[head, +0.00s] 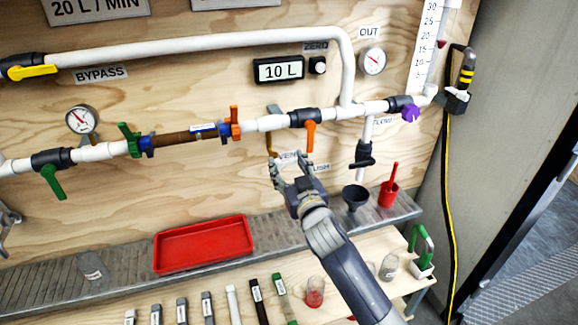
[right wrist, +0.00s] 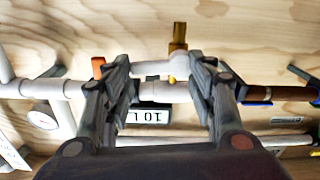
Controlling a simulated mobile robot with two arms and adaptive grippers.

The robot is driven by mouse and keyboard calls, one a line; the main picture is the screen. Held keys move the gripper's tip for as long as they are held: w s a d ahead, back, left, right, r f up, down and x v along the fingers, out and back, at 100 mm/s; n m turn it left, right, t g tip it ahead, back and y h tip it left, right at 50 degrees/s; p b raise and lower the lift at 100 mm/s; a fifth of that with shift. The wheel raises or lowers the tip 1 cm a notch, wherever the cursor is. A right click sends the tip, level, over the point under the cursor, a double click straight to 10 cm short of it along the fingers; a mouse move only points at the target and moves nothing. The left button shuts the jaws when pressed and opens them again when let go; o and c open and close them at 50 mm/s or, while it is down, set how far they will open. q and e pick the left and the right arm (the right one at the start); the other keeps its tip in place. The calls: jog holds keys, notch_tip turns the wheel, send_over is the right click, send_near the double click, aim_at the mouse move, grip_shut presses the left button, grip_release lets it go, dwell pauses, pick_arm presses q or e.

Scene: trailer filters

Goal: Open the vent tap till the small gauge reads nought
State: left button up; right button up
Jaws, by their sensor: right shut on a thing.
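The brass vent tap (head: 271,146) hangs below the main pipe, above a partly covered "VENT" label. My right gripper (head: 290,165) is at the tap and shut on it; the fingers stand apart and the exact contact is hard to see. In the right wrist view the brass part (right wrist: 178,40) shows beyond and between the fingers (right wrist: 160,65). Two round gauges are in view: one at the left (head: 81,119) and one under "OUT" (head: 374,60). Their needles are too small to read exactly. My left gripper is not clearly in view.
An orange-handled valve (head: 311,135) sits just right of the tap. A filter (head: 185,138) is on the pipe at the left. The display (head: 279,70) reads 10 L.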

jog(key=n+p, duration=0.1)
jog(key=n, duration=0.1)
jog(key=r+n+p, duration=0.1)
jog(key=n, duration=0.1)
jog(key=shift+a, duration=0.2)
jog(key=n, duration=0.2)
jog(key=n+p, duration=0.1)
jog(key=n, duration=0.1)
jog(key=shift+s+a+r, duration=0.15)
jog(key=shift+a+r, duration=0.05)
jog(key=shift+a, duration=0.1)
jog(key=n, duration=0.1)
jog(key=n+p, duration=0.1)
jog(key=shift+s+a+r+n, duration=0.1)
jog(key=shift+a+n, duration=0.15)
jog(key=shift+n, duration=0.15)
jog(key=shift+s+a+n+p, duration=0.1)
jog(key=shift+a+n+p, duration=0.1)
jog(key=shift+n, duration=0.8)
jog(key=shift+a+n+p, duration=0.2)
jog(key=shift+n, duration=0.8)
jog(key=o, duration=1)
jog(key=shift+o, duration=0.2)
